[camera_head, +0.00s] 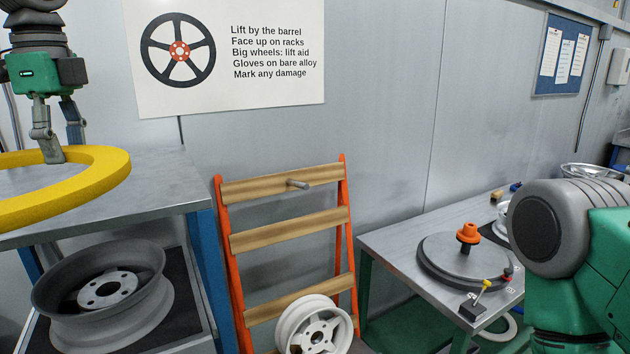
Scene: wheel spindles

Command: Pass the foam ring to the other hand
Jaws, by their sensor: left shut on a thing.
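The foam ring (108,180) is yellow and thick, and shows at the left edge of the head view, partly cut off by the frame. My left gripper (57,157) comes down from the top left, with its fingers shut on the ring's far rim. The ring is held about level, in front of the grey bench top as seen here. Whether it touches the bench I cannot tell. On the right, a grey and green part of my right arm shows, but its gripper is out of the frame.
A grey bench (170,186) with a wheel (140,318) on its lower shelf stands at left. An orange rack (225,240) with a white wheel (314,326) stands mid-view. A metal table (405,243) at right bears a turntable with an orange knob (467,234).

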